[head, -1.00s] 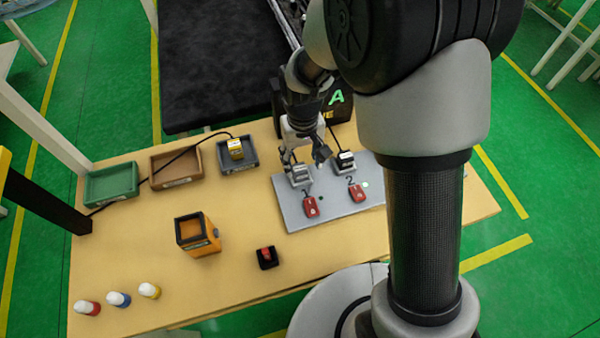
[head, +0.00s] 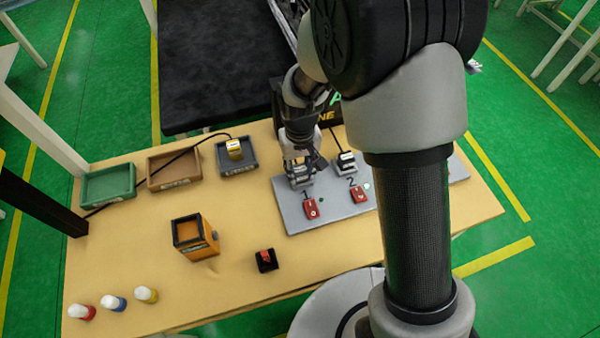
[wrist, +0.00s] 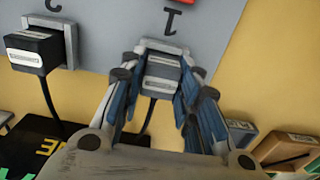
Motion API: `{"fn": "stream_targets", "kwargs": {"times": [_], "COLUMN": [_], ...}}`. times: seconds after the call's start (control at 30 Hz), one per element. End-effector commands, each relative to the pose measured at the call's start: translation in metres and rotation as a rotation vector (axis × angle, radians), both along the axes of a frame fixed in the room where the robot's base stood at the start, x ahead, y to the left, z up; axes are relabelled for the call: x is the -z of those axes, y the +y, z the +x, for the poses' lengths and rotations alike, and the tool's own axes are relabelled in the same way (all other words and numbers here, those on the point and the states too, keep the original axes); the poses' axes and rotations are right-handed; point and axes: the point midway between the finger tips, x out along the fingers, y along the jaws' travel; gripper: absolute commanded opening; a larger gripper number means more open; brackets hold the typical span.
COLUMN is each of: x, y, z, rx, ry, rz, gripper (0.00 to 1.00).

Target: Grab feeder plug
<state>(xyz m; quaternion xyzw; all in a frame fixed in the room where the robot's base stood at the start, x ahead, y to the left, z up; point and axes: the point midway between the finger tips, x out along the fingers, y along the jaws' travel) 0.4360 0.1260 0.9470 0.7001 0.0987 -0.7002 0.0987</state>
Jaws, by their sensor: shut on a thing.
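A grey plug with a pale label sits at the socket marked 1 on the grey panel, in the head view (head: 300,178) and the wrist view (wrist: 163,72). A dark cable runs down from it in the wrist view. My gripper (head: 299,160) is over this plug, its fingers (wrist: 160,90) on both sides, shut on it. A black plug (head: 346,162) with a pale label sits at the socket marked 2; it also shows in the wrist view (wrist: 36,50). A yellow plug (head: 235,148) lies in the dark grey tray. Whether the held plug is fully seated is hidden.
The panel (head: 333,205) has red switches (head: 310,208) below the sockets. Trays (head: 108,185) line the table's back left.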

Motion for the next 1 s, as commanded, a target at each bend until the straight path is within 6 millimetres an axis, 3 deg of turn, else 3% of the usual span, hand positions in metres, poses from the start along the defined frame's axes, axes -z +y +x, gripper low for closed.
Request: {"fn": "stream_targets", "kwargs": {"times": [0.23,0.67,0.87,1.0], "x": [0.000,-0.012,-0.049,-0.092], "y": [0.000,0.000,0.000,0.001], "z": [0.000,0.001,0.002,0.002], "rx": [0.000,0.000,0.000,0.000], "ry": [0.000,-0.003,-0.006,-0.008], "rz": [0.000,0.001,0.002,0.002], "gripper": [0.05,0.05,0.05,0.05]}}
